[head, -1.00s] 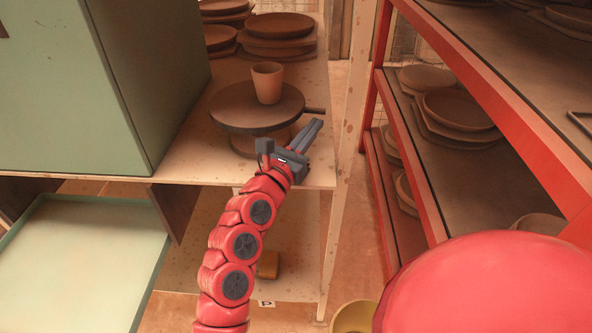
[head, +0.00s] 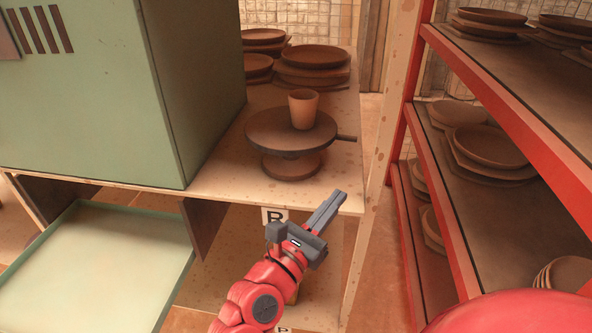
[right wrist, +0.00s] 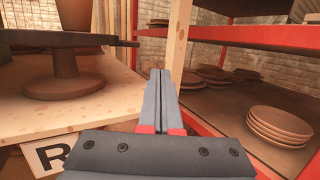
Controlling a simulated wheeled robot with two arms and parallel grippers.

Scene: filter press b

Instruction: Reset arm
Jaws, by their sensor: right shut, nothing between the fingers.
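My right gripper (head: 328,208) is shut and empty. In the head view it shows in front of the wooden table's front edge, below and apart from the turntable. In the right wrist view its two fingers (right wrist: 160,97) lie together and point forward. A brown clay cup (head: 303,109) stands upright on the round turntable (head: 290,145), which has a short handle at its right. The turntable and the bottom of the cup also show at the upper left of the right wrist view (right wrist: 52,41). My left gripper is not in view.
The wooden table (head: 222,188) holds a green cabinet (head: 90,100) at the left and stacked clay plates (head: 312,65) at the back. A red-framed shelf (head: 480,95) with plates stands at the right. A pale green tray (head: 95,270) is at lower left. A wooden post stands between table and shelf.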

